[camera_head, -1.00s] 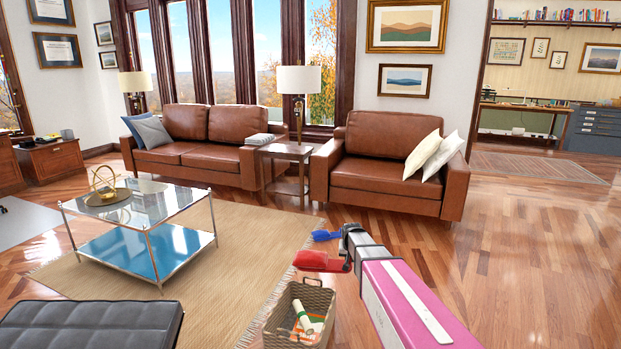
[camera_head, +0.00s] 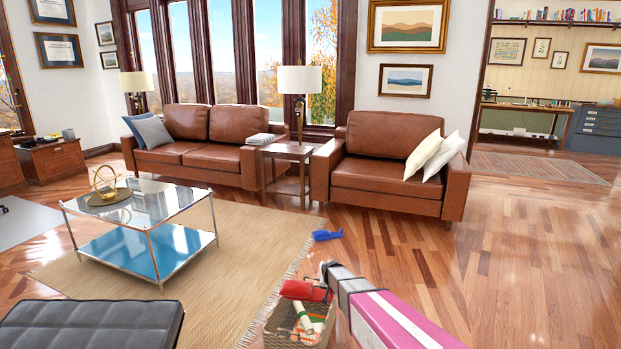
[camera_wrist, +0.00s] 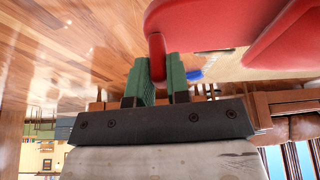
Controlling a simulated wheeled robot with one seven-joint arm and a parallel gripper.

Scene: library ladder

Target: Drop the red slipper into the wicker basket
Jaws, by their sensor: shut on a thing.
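The red slipper (camera_head: 303,291) hangs from my gripper (camera_head: 328,282) in the head view, over the wicker basket (camera_head: 283,330). In the wrist view my gripper (camera_wrist: 159,72) has its green fingers shut on a thin edge of the red slipper (camera_wrist: 210,22), which spreads across the upper right. The basket stands on the floor by the rug's edge and holds a rolled white item and orange and green things. The slipper hides part of its opening. I cannot tell whether the slipper touches the basket's contents.
A blue object (camera_head: 326,235) lies on the floor by the rug (camera_head: 225,270). A glass coffee table (camera_head: 150,210) stands on the rug, and a black padded seat (camera_head: 90,325) is at lower left. The floor at right is clear.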

